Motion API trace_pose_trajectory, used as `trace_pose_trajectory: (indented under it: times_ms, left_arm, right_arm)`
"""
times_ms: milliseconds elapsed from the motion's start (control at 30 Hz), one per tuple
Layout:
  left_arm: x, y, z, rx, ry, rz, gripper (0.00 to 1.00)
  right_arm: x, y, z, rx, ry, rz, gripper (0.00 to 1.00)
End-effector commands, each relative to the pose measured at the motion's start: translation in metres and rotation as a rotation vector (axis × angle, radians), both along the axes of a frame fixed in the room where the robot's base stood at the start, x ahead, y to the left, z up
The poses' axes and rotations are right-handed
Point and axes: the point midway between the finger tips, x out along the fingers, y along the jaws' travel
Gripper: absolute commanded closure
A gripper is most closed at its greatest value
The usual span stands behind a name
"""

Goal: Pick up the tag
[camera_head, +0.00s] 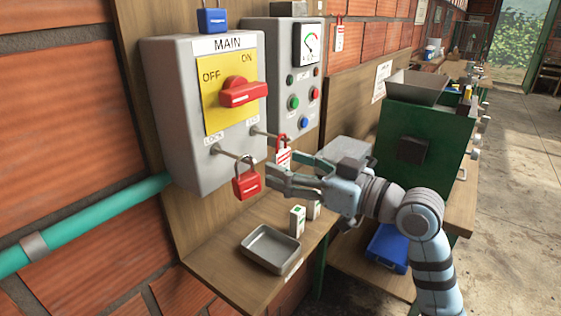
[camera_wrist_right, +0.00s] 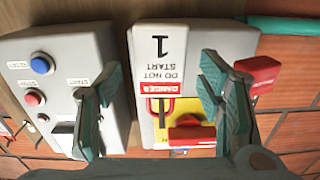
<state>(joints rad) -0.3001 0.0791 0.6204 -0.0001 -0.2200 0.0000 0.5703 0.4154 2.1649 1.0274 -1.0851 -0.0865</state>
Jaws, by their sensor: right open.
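The tag (camera_head: 283,158) is white with a red band and a red loop. It hangs from the lower right peg of the MAIN switch box (camera_head: 180,120). In the right wrist view the tag (camera_wrist_right: 160,58) appears upside down and reads "DANGER DO NOT START 1". My right gripper (camera_head: 279,171) is open at the tag. Its fingers (camera_wrist_right: 158,80) stand on either side of the tag with gaps, and nothing is clamped. My left gripper is in neither view.
A red padlock (camera_head: 246,184) hangs on the left peg, close beside my right fingers. A button panel (camera_head: 305,95) is right of the box. Below are a metal tray (camera_head: 258,262) and small white boxes (camera_head: 297,220). A green machine (camera_head: 430,135) stands right.

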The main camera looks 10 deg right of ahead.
Motion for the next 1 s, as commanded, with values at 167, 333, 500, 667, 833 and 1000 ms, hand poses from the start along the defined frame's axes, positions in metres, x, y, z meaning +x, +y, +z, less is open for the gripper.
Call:
trace_pose_trajectory:
  times_ms: [167,333,500,667,833,1000]
  left_arm:
    - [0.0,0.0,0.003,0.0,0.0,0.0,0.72]
    - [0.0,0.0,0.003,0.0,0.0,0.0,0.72]
    - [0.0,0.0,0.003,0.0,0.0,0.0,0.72]
    - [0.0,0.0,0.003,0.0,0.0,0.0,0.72]
    - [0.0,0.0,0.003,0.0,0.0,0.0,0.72]
    - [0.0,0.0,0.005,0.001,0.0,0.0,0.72]
  right_arm:
    - [0.017,0.016,0.001,0.002,0.001,0.001,0.38]
    - [0.018,0.016,0.0,0.0,0.0,0.0,0.38]
    - [0.018,0.015,0.0,0.0,0.0,0.0,0.64]
    - [0.018,0.015,0.0,0.0,0.0,0.0,0.85]
    - [0.018,0.015,0.0,0.0,0.0,0.0,0.85]
    - [0.018,0.015,0.002,0.0,0.0,0.0,0.85]
